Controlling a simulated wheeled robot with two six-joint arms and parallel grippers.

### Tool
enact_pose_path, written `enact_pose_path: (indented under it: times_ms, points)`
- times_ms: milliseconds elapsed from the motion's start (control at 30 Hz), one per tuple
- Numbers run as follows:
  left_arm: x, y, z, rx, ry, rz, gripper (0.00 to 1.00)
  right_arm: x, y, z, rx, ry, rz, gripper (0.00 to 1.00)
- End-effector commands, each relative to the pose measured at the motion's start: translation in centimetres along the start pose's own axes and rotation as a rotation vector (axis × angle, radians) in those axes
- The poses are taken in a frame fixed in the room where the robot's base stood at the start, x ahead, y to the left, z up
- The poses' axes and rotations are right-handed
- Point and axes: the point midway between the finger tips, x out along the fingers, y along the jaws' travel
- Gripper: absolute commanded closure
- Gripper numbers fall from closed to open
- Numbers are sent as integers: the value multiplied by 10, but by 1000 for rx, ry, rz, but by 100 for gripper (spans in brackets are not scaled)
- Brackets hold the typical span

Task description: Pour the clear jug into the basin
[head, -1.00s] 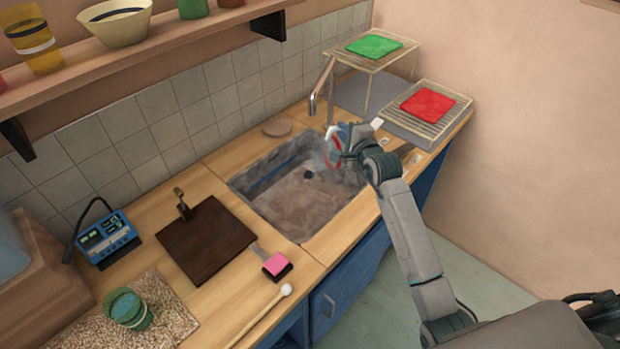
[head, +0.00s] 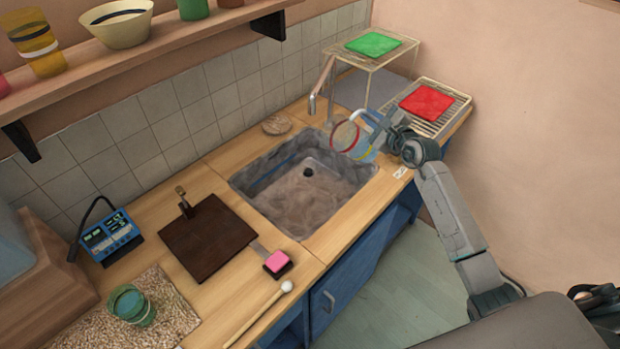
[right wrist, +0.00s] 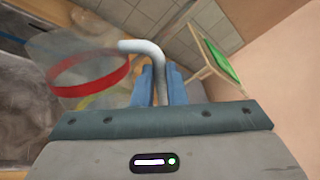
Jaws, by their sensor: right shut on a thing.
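The clear jug (head: 352,140) has a red band and a yellow band. It is held in the air by the right edge of the basin, tilted with its red-banded end toward the left. My right gripper (head: 386,127) is shut on the jug's pale handle; the right wrist view shows the handle (right wrist: 152,55) between the blue fingers (right wrist: 160,85). The stone-grey basin (head: 316,192) is sunk in the counter, with a dark drain near its middle. I cannot make out any liquid in the jug. My left gripper is not in view.
A metal tap (head: 322,92) stands behind the basin. A wire rack with a red cloth (head: 426,103) and a raised stand with a green cloth (head: 373,45) are at the right.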

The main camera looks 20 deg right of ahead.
Motion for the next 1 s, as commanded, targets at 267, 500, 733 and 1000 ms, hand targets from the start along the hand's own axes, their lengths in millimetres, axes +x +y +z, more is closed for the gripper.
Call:
enact_pose_path:
  times_ms: [267,500,733,1000]
  points:
    - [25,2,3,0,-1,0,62,-3,-17,-28,267,-52,-2,100]
    - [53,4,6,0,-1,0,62,-5,-26,-54,470,-91,0,100]
    - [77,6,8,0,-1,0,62,-5,-29,-74,648,-128,0,100]
    - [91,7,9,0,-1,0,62,-6,-29,-86,796,-157,1,100]
